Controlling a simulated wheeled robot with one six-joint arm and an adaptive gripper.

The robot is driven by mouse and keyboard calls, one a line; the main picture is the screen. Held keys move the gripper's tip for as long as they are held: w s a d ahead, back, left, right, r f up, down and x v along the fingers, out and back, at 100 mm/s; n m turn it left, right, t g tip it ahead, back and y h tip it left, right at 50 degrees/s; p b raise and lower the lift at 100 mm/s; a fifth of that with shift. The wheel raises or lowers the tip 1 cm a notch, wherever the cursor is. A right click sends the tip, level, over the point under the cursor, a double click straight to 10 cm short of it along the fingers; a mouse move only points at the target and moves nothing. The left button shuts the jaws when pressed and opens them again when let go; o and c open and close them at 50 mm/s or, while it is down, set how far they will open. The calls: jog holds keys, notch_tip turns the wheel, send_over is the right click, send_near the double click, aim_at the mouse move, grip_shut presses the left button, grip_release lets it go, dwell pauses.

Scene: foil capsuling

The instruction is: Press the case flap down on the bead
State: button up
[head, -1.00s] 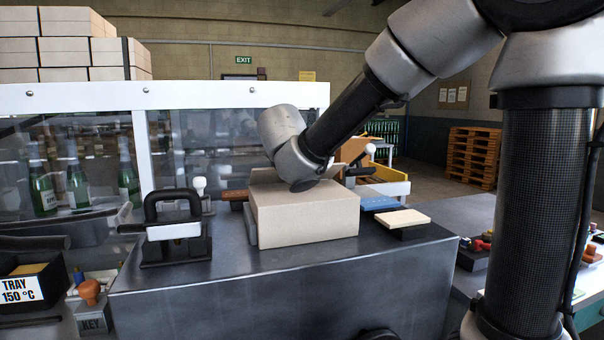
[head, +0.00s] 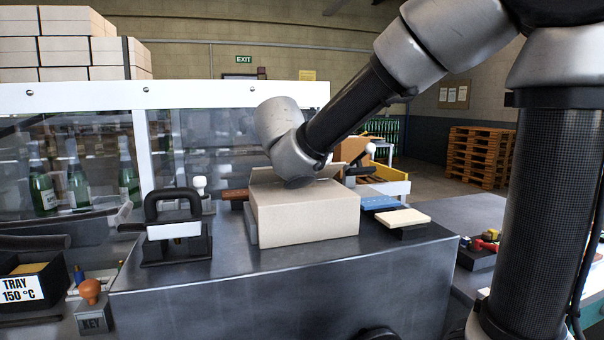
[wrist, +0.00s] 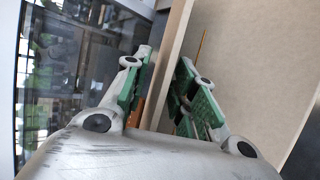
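The case is a tan carton (head: 305,215) on the dark bench. In the head view my wrist reaches over its back left part and hides my fingers. In the wrist view my gripper (wrist: 166,62) has its two green-padded fingers apart. A narrow cardboard edge (wrist: 178,38) runs between them, and I cannot tell whether either finger touches it. A broad cardboard face (wrist: 255,60) fills the right of the wrist view. In the head view a small part of the flap shows beside my wrist; its full angle is hidden. I see no bead.
A black-handled tool (head: 175,230) stands on the bench left of the carton. A blue block (head: 380,203) and a cream-topped block (head: 402,218) lie to its right. A clear guard with a white frame (head: 230,95) stands behind. The front of the bench is clear.

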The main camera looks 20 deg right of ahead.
jog(key=v, duration=0.5)
jog(key=shift+s+a+r, duration=0.1)
jog(key=shift+s+r, duration=0.15)
jog(key=shift+s, duration=0.05)
